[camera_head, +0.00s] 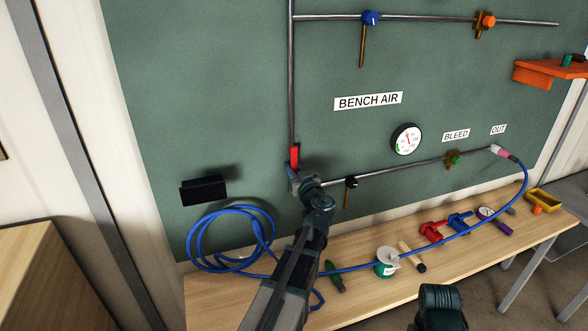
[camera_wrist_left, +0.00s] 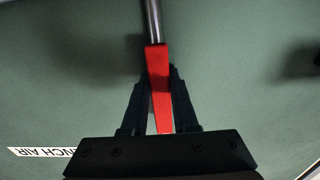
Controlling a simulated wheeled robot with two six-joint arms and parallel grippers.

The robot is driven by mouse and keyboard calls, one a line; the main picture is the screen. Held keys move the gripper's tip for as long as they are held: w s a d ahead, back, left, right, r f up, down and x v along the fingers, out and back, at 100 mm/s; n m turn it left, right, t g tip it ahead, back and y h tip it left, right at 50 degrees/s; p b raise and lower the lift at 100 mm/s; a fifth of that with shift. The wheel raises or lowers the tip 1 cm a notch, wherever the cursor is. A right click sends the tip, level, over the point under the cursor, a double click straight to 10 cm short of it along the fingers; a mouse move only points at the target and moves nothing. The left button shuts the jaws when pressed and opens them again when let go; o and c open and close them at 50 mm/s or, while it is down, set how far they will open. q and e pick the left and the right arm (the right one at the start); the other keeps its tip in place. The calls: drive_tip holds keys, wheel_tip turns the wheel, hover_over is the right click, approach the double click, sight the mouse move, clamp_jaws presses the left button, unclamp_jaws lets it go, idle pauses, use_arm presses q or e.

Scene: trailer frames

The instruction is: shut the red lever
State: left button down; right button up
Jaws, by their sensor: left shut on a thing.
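The red lever (camera_head: 294,157) is at the lower end of the vertical pipe on the green board, left of the gauge. It stands upright, in line with that pipe. My left gripper (camera_head: 301,178) is at the lever, its arm rising from the bottom. In the left wrist view the red lever (camera_wrist_left: 158,85) lies between the two dark fingers of my left gripper (camera_wrist_left: 158,98), which is shut on it. The valve body behind the lever is mostly hidden by the gripper. Part of my right arm shows at the bottom; its fingers cannot be made out.
A black-handled valve (camera_head: 351,182) sits on the lower pipe just right of my left gripper. A black box (camera_head: 203,190) is on the board to the left. A blue hose (camera_head: 235,208) coils below. The wooden bench (camera_head: 362,300) holds clamps, a mallet and tape.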

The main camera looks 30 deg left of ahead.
sight(275, 151)
idle(0.4)
use_arm(q)
drive_tip(key=s+m, duration=0.1)
drive_tip(key=m, duration=0.1)
drive_tip(key=a+r+m+p, duration=0.1)
drive_tip(key=m, duration=0.2)
drive_tip(key=s+a+m, duration=0.1)
drive_tip(key=m, duration=0.2)
drive_tip(key=shift+s+a+r, duration=0.1)
drive_tip(key=shift+s+r, duration=0.15)
drive_tip(key=shift+s, duration=0.05)
drive_tip(key=m, duration=0.2)
drive_tip(key=r+m+p, duration=0.1)
drive_tip(key=m, duration=0.1)
drive_tip(key=s+a+r+m+p, duration=0.1)
drive_tip(key=shift+m, duration=0.4)
drive_tip(key=shift+s+r+m+p, duration=0.1)
drive_tip(key=shift+r+m+p, duration=0.35)
drive_tip(key=shift+m, duration=0.6)
drive_tip(key=shift+r+m+p, duration=0.3)
drive_tip(key=shift+m+p, duration=0.25)
drive_tip(key=shift+m, duration=0.5)
drive_tip(key=c, duration=0.7)
unclamp_jaws()
